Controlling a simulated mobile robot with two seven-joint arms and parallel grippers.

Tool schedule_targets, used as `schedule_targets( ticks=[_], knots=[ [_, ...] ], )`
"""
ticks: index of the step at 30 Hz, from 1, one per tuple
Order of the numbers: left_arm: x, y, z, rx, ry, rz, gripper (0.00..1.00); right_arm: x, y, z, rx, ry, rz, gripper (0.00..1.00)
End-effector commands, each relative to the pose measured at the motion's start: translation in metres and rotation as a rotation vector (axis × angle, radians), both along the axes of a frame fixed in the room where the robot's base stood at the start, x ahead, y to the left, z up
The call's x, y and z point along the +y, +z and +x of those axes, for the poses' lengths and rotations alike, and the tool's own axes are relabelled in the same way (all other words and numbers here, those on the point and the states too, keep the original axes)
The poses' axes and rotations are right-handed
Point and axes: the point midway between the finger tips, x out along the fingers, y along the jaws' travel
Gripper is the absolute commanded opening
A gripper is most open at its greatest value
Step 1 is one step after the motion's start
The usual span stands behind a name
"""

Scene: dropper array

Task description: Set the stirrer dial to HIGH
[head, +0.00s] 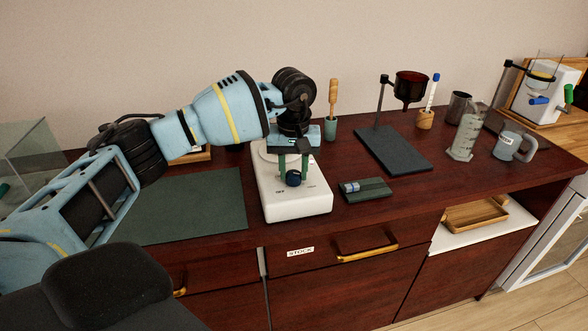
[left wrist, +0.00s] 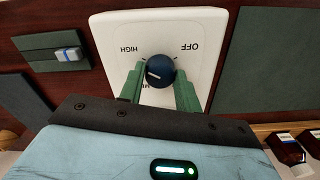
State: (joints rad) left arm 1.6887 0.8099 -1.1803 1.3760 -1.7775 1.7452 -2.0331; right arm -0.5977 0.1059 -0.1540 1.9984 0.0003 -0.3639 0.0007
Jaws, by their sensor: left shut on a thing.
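The stirrer (head: 300,204) is a white box on the dark wooden table, with a dark blue dial (head: 293,179) on its top. My left gripper (head: 293,173) is above it with its green fingers shut on the dial, one on each side. In the left wrist view the dial (left wrist: 160,71) sits between the fingertips. HIGH is printed to its upper left and OFF to its upper right; a lower label is partly hidden by the fingers. The dial's white line is on its left lower side, below HIGH. My right gripper is out of view.
A dark green mat (head: 190,207) lies left of the stirrer. A small green block with a blue-white piece (head: 367,189) lies to its right. A funnel stand (head: 393,148), a cylinder (head: 465,135) and a mug (head: 508,145) stand farther right. A green cup (head: 330,128) stands behind.

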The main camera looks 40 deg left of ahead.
Motion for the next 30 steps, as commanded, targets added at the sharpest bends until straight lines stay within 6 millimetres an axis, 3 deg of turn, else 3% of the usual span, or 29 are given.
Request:
schedule_targets(
  ticks=[11, 12, 17, 26, 30],
  knots=[
    [0.0, 0.002, 0.001, -0.005, -0.007, 0.0, 0.1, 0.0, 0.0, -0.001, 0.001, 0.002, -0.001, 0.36],
    [0.0, 0.002, 0.001, -0.005, -0.007, 0.0, 0.34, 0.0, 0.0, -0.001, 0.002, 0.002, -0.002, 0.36],
    [0.0, 0.002, 0.001, -0.004, -0.006, 0.0, 0.55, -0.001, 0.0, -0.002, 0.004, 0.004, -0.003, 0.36],
    [0.0, 0.002, 0.0, -0.002, -0.006, 0.0, 0.55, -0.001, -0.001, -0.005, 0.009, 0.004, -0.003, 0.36],
    [0.0, 0.014, 0.001, -0.004, -0.006, -0.001, 0.55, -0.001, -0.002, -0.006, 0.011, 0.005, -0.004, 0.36]
  ],
)
